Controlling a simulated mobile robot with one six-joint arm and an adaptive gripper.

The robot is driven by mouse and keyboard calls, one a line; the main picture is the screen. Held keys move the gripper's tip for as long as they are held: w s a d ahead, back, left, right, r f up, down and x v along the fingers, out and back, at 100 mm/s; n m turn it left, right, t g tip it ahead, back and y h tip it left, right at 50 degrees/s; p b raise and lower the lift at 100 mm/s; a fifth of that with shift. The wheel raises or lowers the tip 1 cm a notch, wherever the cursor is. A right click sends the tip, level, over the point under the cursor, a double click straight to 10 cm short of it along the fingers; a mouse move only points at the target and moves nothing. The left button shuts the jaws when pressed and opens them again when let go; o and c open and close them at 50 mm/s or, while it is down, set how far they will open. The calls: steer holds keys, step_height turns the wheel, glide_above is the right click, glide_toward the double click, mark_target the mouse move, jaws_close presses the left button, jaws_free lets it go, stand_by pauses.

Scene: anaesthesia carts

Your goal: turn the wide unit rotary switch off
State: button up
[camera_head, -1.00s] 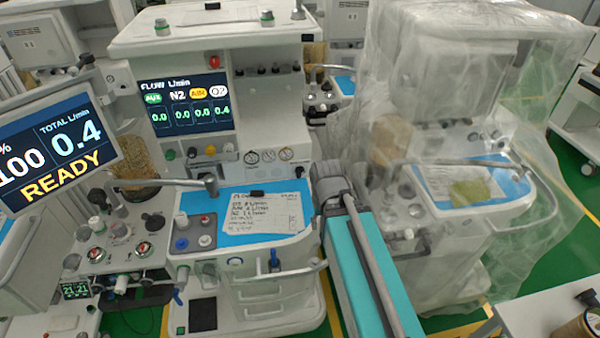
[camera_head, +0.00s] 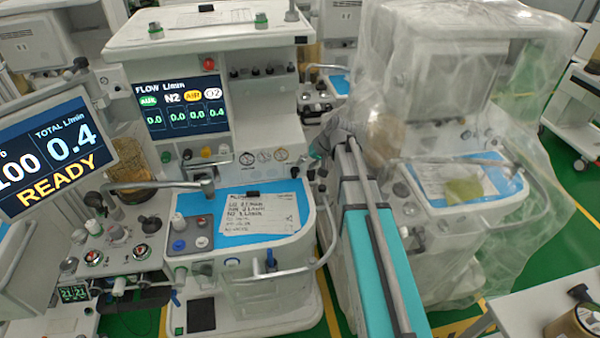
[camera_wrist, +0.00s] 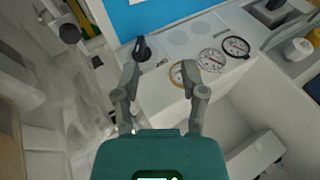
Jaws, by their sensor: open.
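A black rotary switch (camera_wrist: 142,48) with a lever-like handle sits on the white panel in the wrist view, at the end of a row of gauges. I take it for the wide unit's switch. My gripper (camera_wrist: 159,72) is open and empty. Its left finger lies close to the switch in the picture; contact cannot be told. The switch is not between the fingertips. In the head view my gripper (camera_head: 317,160) is small and partly hidden by my arm, at the right end of the uncovered cart's gauge panel. The switch cannot be made out clearly there.
Round gauges (camera_wrist: 211,60) sit beside the switch. The uncovered cart (camera_head: 265,115) has a blue worktop (camera_head: 285,221) with a paper sheet. A plastic-draped cart (camera_head: 450,120) stands close on the right. A READY monitor (camera_head: 55,152) is at the left.

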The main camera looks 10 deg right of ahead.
steer(key=w+d+r+t+y, duration=0.1)
steer(key=w+d+r, duration=0.1)
steer(key=w, duration=0.3)
steer(key=shift+w, duration=0.15)
steer(key=shift+f, duration=0.25)
steer(key=b, duration=0.8)
glide_toward(299, 171)
steer(key=x, duration=0.4)
steer(key=shift+f, duration=0.45)
steer(key=shift+b+x, duration=2.8)
steer(key=shift+x, duration=0.75)
steer(key=shift+w+a+r, duration=0.1)
steer(key=shift+w+r, duration=0.05)
